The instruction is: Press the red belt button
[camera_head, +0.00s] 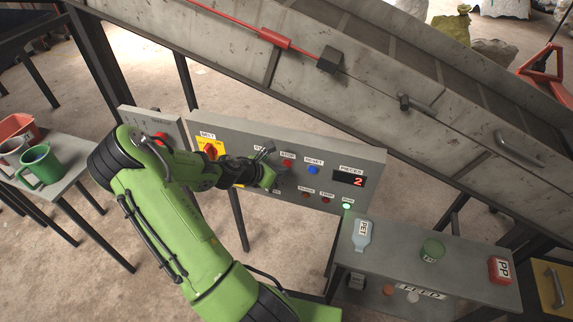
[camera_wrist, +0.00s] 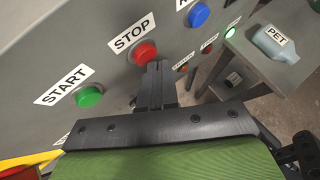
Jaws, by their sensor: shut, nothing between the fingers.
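The red button (camera_wrist: 144,52) under the STOP label sits on the grey control panel (camera_head: 235,130). It also shows in the head view (camera_head: 287,163), just right of my gripper. My gripper (camera_wrist: 158,68) is shut and empty, its fingertips beside the lower right edge of the red button in the wrist view. I cannot tell whether they touch it. The green START button (camera_wrist: 89,97) is left of it and the blue button (camera_wrist: 198,15) is right of it.
Small red lights (camera_wrist: 182,67) and a lit green light (camera_head: 346,206) are low on the panel. The display (camera_head: 350,179) reads 2. A shelf (camera_head: 465,279) with a PET bottle (camera_head: 361,236) stands right. A table with mugs (camera_head: 41,165) is left.

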